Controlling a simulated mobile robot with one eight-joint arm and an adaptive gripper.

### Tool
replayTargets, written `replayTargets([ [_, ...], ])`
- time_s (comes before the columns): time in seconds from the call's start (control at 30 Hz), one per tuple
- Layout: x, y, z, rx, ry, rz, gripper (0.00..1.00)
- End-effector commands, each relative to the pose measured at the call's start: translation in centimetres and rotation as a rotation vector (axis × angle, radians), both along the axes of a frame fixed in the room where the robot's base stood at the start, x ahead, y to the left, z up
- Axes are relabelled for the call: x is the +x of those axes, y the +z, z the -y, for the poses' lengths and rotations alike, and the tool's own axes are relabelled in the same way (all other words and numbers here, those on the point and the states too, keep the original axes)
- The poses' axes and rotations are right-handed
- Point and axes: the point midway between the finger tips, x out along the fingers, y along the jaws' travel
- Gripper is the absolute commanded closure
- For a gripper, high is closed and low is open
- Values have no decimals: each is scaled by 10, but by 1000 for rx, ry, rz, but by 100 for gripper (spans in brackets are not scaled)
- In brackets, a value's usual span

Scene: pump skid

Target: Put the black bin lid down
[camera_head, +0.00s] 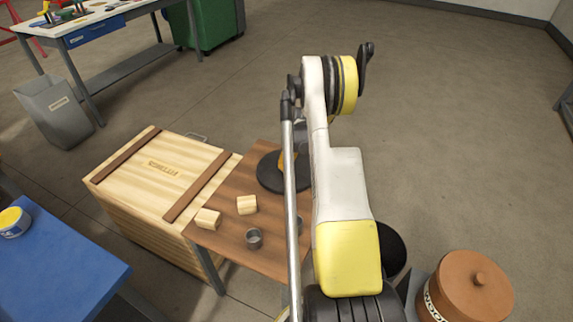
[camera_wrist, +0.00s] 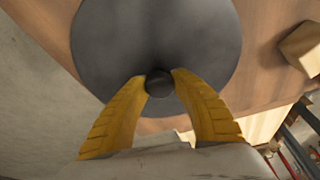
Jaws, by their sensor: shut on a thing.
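The black bin lid (camera_head: 268,176) is a dark round disc at the far end of the small brown table (camera_head: 222,233), partly hidden by my arm in the head view. In the wrist view the lid (camera_wrist: 150,35) fills the upper middle, with its round knob between my yellow fingers. My gripper (camera_wrist: 160,80) is shut on that knob. The lid looks level over the wooden top, close to its edge. I cannot tell whether it touches the wood or hangs slightly above it.
Two wooden blocks (camera_head: 246,204) and a small grey cup (camera_head: 254,238) are on the table. A wooden crate (camera_head: 160,180) stands against its left side. A black round thing (camera_head: 390,243) and a lidded terracotta pot (camera_head: 470,292) are at the right.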

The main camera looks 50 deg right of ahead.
Motion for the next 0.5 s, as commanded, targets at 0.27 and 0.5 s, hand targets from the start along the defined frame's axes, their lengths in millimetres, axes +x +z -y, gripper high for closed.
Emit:
replayTargets([
  [0.27,0,-2,0,0,0,0,48],
  [0.5,0,1,0,0,0,0,48],
])
